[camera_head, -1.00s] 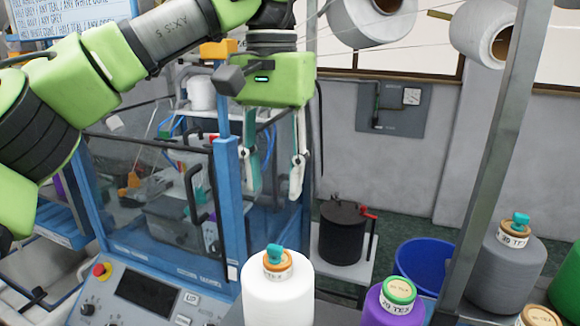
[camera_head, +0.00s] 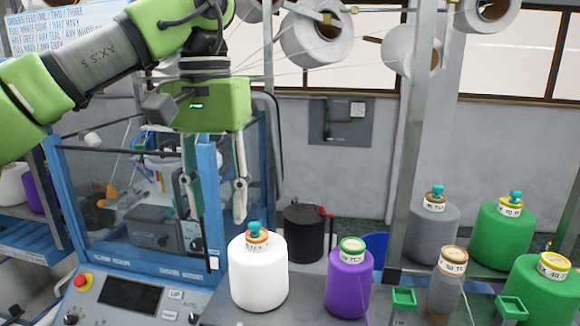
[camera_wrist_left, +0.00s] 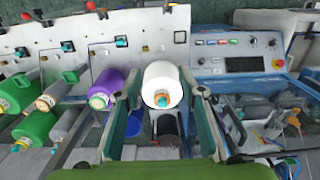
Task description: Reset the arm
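My left gripper (camera_head: 216,212) hangs fingers-down in the head view, in front of the blue-framed machine. Its two fingers are apart with nothing between them. In the left wrist view the spread fingers (camera_wrist_left: 162,90) appear on either side of the white cone, which lies beyond them. The white yarn cone (camera_head: 258,272) stands upright below and to the right of the gripper in the head view, apart from it. It also shows in the left wrist view (camera_wrist_left: 163,78). My right gripper is not in view.
A purple cone (camera_head: 348,284), grey cone (camera_head: 434,232) and green cones (camera_head: 503,236) stand to the right. A control panel (camera_head: 135,300) is at lower left. A black canister (camera_head: 303,235) and blue bin (camera_head: 376,246) stand behind. A metal post (camera_head: 410,150) rises at right.

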